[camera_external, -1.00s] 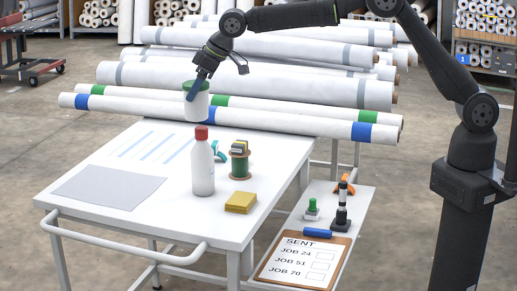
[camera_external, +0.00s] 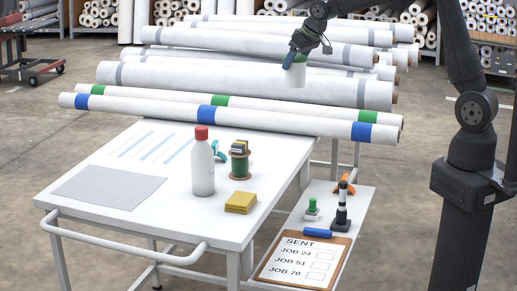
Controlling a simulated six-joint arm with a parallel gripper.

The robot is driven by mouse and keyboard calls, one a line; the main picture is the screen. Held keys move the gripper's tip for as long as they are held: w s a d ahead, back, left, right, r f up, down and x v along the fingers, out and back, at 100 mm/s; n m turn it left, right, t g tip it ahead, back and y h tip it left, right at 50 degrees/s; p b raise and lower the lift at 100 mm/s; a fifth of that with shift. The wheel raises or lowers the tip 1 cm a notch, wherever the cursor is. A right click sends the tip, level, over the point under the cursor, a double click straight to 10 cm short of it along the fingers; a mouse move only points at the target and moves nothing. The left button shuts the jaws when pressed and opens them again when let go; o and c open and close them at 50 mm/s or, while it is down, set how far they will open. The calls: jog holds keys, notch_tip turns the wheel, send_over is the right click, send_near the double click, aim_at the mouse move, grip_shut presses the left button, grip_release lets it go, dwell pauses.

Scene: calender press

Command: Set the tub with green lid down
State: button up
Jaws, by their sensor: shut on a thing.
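The tub with green lid (camera_external: 296,75) is a small white tub, upright, with its green lid partly covered by my gripper. My gripper (camera_external: 295,60) is shut on the tub from above, near its lid. In the picture the tub overlaps the stacked white rolls, and it looks held in the air clear of them. Its exact height and depth are hard to tell from this one view.
The white table (camera_external: 120,235) holds a red-capped bottle (camera_external: 203,170), a green spool (camera_external: 240,163), a yellow pad (camera_external: 241,202) and a grey sheet (camera_external: 108,187). A lower side shelf (camera_external: 333,213) carries a clipboard (camera_external: 303,262) and small tools. Long rolls (camera_external: 280,118) lie behind the table.

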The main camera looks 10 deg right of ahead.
aim_at(331, 92)
jog(key=shift+d, duration=1)
notch_tip(331, 92, down, 11)
jog(key=shift+a+r, duration=0.1)
jog(key=shift+a, duration=0.05)
jog(key=shift+s+a+f, duration=0.15)
jog(key=shift+a+f, duration=1.75)
jog(key=shift+s+a+f, duration=0.2)
jog(key=shift+a+f, duration=1.65)
jog(key=shift+a, duration=0.1)
jog(key=shift+s+a+f, duration=0.15)
jog(key=shift+a+f, duration=1.75)
jog(key=shift+f, duration=0.15)
jog(key=o, duration=1.1)
